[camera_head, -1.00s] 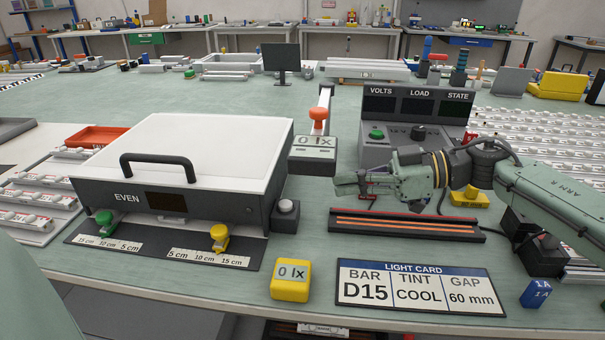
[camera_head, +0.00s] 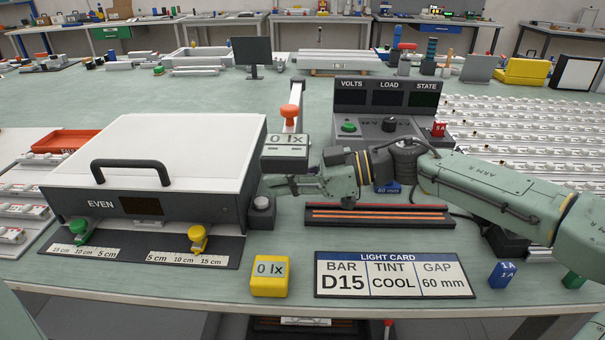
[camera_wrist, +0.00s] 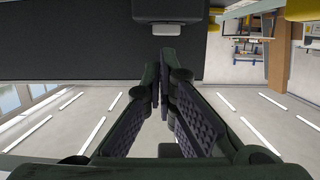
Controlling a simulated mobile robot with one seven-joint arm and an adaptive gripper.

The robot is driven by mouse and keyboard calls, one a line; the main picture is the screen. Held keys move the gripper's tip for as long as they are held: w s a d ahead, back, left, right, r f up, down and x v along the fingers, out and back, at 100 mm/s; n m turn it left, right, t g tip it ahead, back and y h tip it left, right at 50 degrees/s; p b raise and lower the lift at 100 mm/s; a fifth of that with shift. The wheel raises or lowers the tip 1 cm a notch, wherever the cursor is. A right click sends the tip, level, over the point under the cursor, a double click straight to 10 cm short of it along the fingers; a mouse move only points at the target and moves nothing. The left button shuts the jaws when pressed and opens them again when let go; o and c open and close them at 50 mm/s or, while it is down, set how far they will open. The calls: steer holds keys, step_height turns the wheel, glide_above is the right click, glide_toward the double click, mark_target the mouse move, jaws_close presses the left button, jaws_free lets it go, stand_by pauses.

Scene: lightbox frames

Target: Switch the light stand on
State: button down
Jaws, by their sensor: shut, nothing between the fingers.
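The light stand is a white-topped box (camera_head: 165,150) with a black handle, a dark front marked EVEN and a dark display (camera_head: 140,206). A small dark switch box with a pale round button (camera_head: 261,203) stands at its right front corner. My gripper (camera_head: 268,186) is shut and empty, pointing left, just above and beside that button in the head view. I cannot tell whether it touches. In the wrist view the closed fingertips (camera_wrist: 163,60) point at a dark surface, with a dark block carrying a pale part (camera_wrist: 167,28) beyond them.
A supply unit (camera_head: 390,110) with dark displays is at the back right. A slotted rail (camera_head: 380,217), light card (camera_head: 393,275) and yellow 0 lx block (camera_head: 270,276) lie in front.

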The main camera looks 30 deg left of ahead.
steer(key=shift+x, duration=1.05)
steer(key=shift+f, duration=0.1)
